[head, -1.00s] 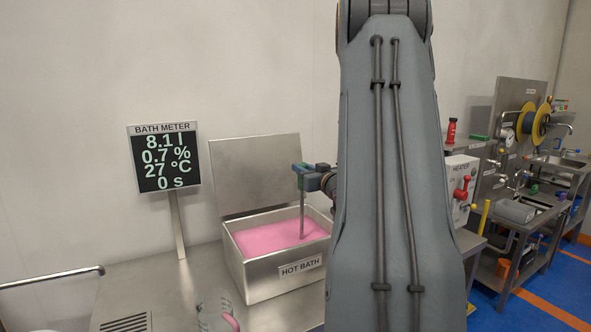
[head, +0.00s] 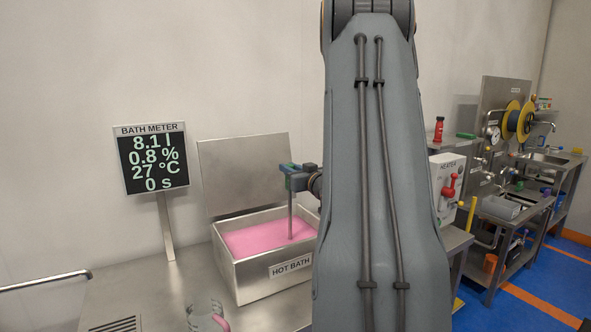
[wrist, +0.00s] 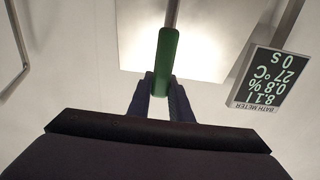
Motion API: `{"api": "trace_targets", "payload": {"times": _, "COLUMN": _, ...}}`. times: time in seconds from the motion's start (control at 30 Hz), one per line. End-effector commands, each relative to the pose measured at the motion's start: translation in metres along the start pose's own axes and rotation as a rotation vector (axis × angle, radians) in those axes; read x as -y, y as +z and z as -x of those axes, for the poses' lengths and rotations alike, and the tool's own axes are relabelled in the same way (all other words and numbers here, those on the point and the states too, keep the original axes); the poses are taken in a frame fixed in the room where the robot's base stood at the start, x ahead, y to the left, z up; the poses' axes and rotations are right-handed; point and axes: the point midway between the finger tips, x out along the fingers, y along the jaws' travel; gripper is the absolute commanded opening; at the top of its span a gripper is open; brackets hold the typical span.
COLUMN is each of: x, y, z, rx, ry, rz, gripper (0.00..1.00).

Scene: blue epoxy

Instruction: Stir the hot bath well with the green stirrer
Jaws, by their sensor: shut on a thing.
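The hot bath (head: 277,274) is an open steel tank with a label on its front, filled with pink liquid (head: 257,237). Its lid (head: 243,174) stands raised behind it. My gripper (head: 296,177) is above the bath, shut on the green stirrer's handle. The stirrer's grey rod (head: 290,215) hangs upright with its lower end in the liquid. In the wrist view the green handle (wrist: 166,58) sits between the fingers (wrist: 160,88). The bath meter (head: 152,158) reads 8.1 l, 0.8 %, 27 °C and 0 s. My arm hides the bath's right side.
A heater box (head: 446,188) with a red lever is at the right of the bath. A clear vessel with something pink (head: 207,317) stands at the front of the steel bench (head: 150,285). Benches with a sink and a yellow reel (head: 519,120) are farther right.

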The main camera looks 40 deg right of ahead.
Motion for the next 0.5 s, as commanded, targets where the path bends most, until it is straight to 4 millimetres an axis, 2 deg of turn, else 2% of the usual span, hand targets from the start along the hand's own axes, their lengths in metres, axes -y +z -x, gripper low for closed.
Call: {"api": "trace_targets", "payload": {"times": 0.5, "x": 0.049, "y": -0.001, "z": -0.001, "rx": -0.003, "ry": -0.002, "rz": 0.002, "gripper": 0.00}}
